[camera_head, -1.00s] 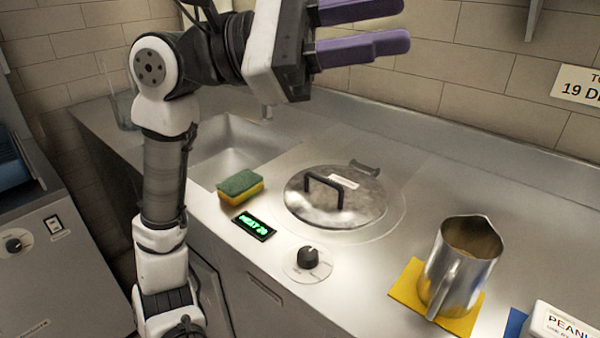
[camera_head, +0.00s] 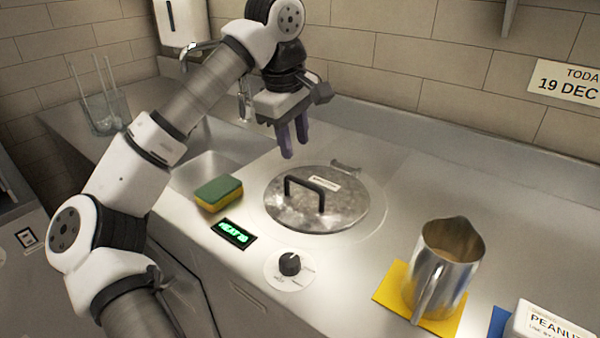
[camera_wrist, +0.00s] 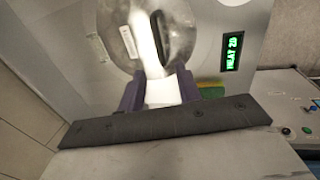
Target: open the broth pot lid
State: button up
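The broth pot lid (camera_head: 340,208) is a round, shiny metal disc lying flat on its well in the counter. It has a black bar handle (camera_head: 304,183), a small white label, and a dark hinge (camera_head: 345,167) at its back edge. My gripper (camera_head: 294,150) points down above the back left of the lid, apart from it.
A green and yellow sponge (camera_head: 219,193), a lit green display (camera_head: 234,233) and a black knob (camera_head: 289,264) lie left and front of the lid. A metal jug (camera_head: 445,265) stands on a yellow mat (camera_head: 393,285) at right. The sink (camera_head: 205,160) is behind left.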

aim_at(301, 180)
jog(key=f, duration=0.3)
jog(key=w+f, duration=0.1)
jog(key=f, duration=0.1)
jog(key=d+f, duration=0.1)
jog(key=f, duration=0.2)
jog(key=shift+w+f, duration=0.2)
jog(key=shift+f, duration=0.15)
grip_shut()
jog(key=shift+p, duration=0.3)
